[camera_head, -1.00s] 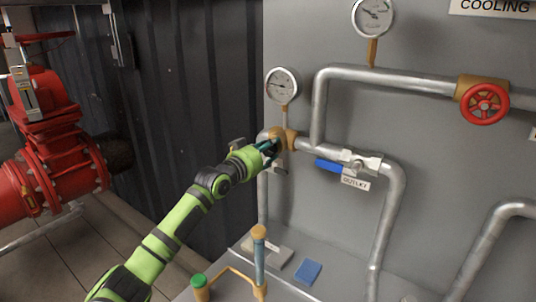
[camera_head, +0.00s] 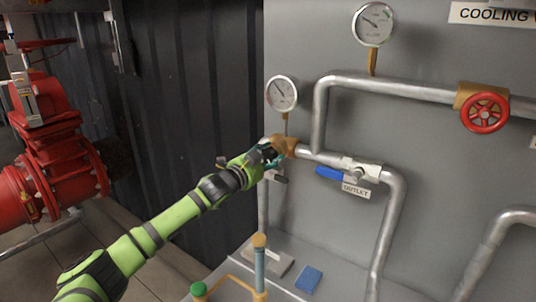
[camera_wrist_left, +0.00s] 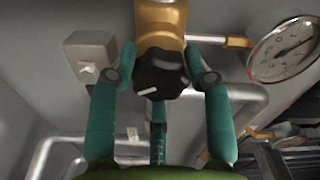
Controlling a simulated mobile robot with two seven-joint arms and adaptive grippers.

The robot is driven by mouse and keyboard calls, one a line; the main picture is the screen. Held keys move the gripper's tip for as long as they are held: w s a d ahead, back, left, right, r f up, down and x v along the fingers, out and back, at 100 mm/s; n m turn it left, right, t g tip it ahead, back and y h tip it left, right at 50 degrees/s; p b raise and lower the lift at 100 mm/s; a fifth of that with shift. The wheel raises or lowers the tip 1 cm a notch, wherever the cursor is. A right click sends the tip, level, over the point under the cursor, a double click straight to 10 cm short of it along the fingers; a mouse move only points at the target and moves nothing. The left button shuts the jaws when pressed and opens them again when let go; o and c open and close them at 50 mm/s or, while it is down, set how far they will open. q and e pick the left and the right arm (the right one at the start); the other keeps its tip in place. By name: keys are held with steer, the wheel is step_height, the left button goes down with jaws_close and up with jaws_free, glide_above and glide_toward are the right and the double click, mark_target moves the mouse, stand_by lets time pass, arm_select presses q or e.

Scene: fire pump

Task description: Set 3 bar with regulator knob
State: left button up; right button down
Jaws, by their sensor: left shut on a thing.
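The regulator knob (camera_wrist_left: 160,75) is black with a white mark and sits on a brass regulator body (camera_wrist_left: 160,22) in the left wrist view. My left gripper (camera_wrist_left: 163,72) is shut on the knob, with green fingers on both sides of it. In the head view my left gripper (camera_head: 268,156) is at the brass regulator (camera_head: 284,143), and its fingers mostly hide the knob. The regulator's round gauge (camera_head: 281,94) stands above it; its needle points to the upper left. The gauge (camera_wrist_left: 284,48) also shows in the left wrist view. My right gripper is not in view.
A second gauge (camera_head: 372,23) is at the top. A blue outlet lever (camera_head: 330,173) and a red handwheel (camera_head: 485,113) are to the right on grey pipes. A blue block (camera_head: 308,279) lies below. A red valve body (camera_head: 52,140) stands at the left.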

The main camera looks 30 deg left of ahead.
arm_select(q)
steer(key=m, duration=0.2)
steer(key=m+p, duration=0.1)
steer(key=m, duration=0.1)
steer(key=shift+d+r, duration=0.15)
steer(key=shift+r, duration=0.25)
steer(key=shift+f+m+p, duration=0.15)
steer(key=shift+m+p, duration=0.25)
steer(key=shift+m, duration=0.6)
steer(key=shift+f, duration=0.1)
steer(key=shift+d, duration=0.1)
steer(key=o, duration=1.1)
steer(key=shift+o, duration=0.2)
steer(key=shift+d, duration=0.15)
steer(key=shift+f, duration=0.1)
steer(key=shift+s+a+f, duration=0.15)
steer(key=shift+s+a, duration=0.15)
steer(key=shift+s, duration=0.15)
steer(key=s+a, duration=0.1)
steer(key=s, duration=1)
steer(key=shift+r, duration=0.2)
